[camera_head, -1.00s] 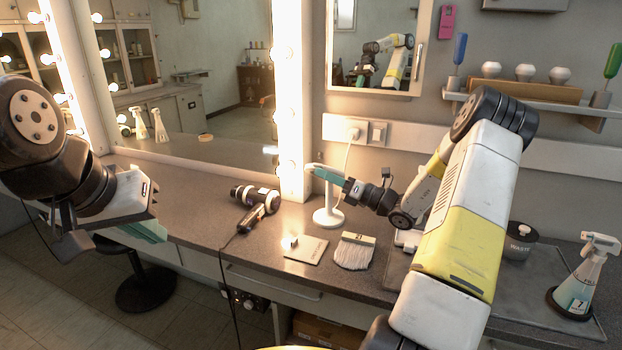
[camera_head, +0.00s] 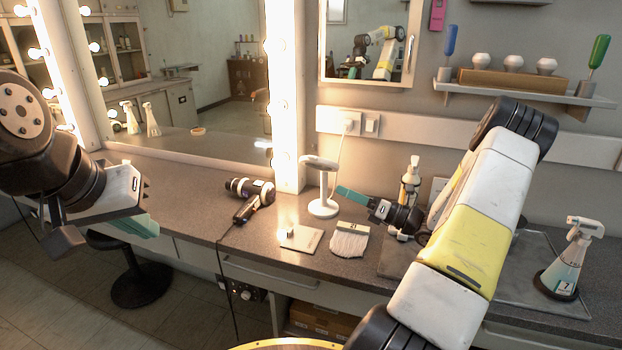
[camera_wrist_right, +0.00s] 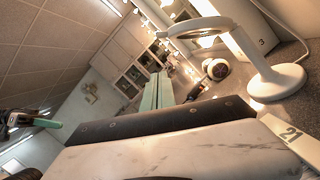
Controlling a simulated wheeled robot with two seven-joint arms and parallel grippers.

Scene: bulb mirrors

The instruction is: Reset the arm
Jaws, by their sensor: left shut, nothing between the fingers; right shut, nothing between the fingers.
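The stand (camera_wrist_right: 275,84) shows at the right there, apart from the fingers. My right arm hides part of the counter's right side.
A hair dryer (camera_head: 250,191), a small board with a glowing bulb (camera_head: 301,238) and a white brush (camera_head: 349,240) lie on the counter. A pump bottle (camera_head: 409,182) stands behind my right wrist. A spray bottle (camera_head: 566,268) stands at right. A stool (camera_head: 140,282) is below left.

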